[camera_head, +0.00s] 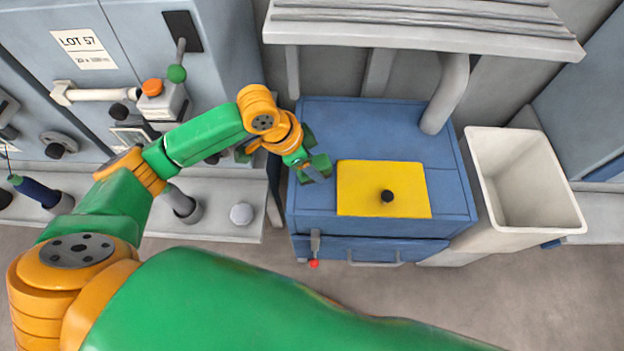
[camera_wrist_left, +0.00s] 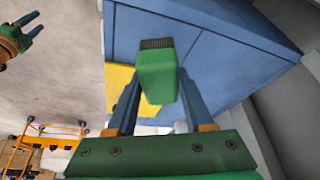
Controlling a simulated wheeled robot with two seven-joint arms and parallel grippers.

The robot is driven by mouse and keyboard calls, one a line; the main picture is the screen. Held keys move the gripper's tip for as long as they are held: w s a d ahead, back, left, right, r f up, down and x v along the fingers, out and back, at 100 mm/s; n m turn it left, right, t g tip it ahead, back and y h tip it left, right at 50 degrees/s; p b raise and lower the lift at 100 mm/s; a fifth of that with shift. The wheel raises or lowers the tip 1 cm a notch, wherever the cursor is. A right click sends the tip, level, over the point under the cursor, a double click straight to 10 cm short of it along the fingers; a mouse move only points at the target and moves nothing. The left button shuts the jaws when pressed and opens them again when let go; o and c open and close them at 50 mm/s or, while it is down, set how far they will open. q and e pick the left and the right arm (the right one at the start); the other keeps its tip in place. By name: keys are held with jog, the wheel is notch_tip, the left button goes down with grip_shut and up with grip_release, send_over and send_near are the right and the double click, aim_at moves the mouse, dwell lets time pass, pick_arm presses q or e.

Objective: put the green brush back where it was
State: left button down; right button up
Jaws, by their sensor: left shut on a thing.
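The green brush (camera_wrist_left: 157,78) is a green block with a dark bristle end. It shows in the left wrist view between the blue fingers of my left gripper (camera_wrist_left: 155,108), which is shut on it. In the head view my left gripper (camera_head: 312,172) hangs over the left part of the blue cabinet top (camera_head: 340,115), left of the yellow plate (camera_head: 360,180). The brush is small and hard to tell from the gripper there. My right gripper (camera_wrist_left: 32,27) shows at the upper left of the left wrist view, fingers apart and empty.
A black knob (camera_head: 387,196) stands on the yellow plate. A white bin (camera_head: 485,185) is right of the cabinet. A grey hood (camera_head: 420,20) overhangs the back. A grey ledge (camera_head: 225,190) with cups and a lever with a green ball (camera_head: 177,73) lie left.

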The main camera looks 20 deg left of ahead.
pick_arm(q)
notch_tip(320, 180, down, 4)
jog(key=shift+r+b, duration=0.25)
jog(key=shift+b, duration=0.2)
jog(key=shift+f, duration=0.15)
jog(key=shift+f, duration=0.1)
jog(key=shift+c, duration=1.4)
grip_release()
jog(key=p+v, duration=0.3)
jog(key=v, duration=0.9)
jog(key=shift+d, duration=0.1)
